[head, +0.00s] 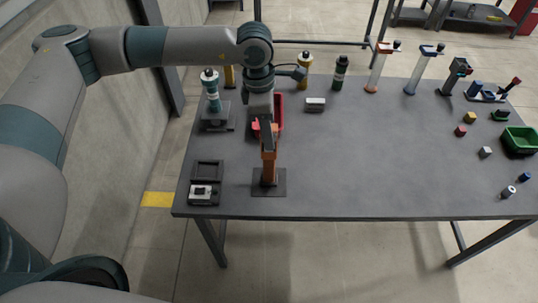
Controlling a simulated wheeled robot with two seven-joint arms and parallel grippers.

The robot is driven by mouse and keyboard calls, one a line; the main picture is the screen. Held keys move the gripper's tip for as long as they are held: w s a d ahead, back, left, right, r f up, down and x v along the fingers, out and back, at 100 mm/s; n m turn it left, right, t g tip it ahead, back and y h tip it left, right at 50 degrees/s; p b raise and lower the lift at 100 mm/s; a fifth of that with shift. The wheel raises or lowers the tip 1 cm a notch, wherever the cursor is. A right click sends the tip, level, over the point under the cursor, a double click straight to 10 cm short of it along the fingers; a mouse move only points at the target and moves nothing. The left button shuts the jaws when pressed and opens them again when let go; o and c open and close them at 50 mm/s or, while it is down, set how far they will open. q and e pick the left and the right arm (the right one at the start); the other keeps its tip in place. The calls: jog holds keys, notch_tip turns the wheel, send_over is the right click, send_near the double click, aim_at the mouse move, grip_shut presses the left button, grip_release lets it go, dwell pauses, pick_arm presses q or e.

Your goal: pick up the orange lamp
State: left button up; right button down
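An orange upright thing (269,169), which looks like the orange lamp, stands on a dark square plate (258,188) near the table's front edge. Its upper part is partly hidden and looks grey or dark at the top. My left gripper (264,122) points down over its top, coming from the arm at the left. The fingers overlap the upper part in this view, so I cannot tell whether they touch it or are open or shut. My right gripper is not in view.
A red tray (279,112) lies behind the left gripper. A bottle-like teal part (212,92) on a stand and dark trays (207,171) are to the left. Tall tools stand along the back; small blocks and a green bin (520,139) are at right. The table's middle is clear.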

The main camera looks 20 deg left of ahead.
pick_arm(q)
grip_shut()
jog(key=shift+r, duration=0.15)
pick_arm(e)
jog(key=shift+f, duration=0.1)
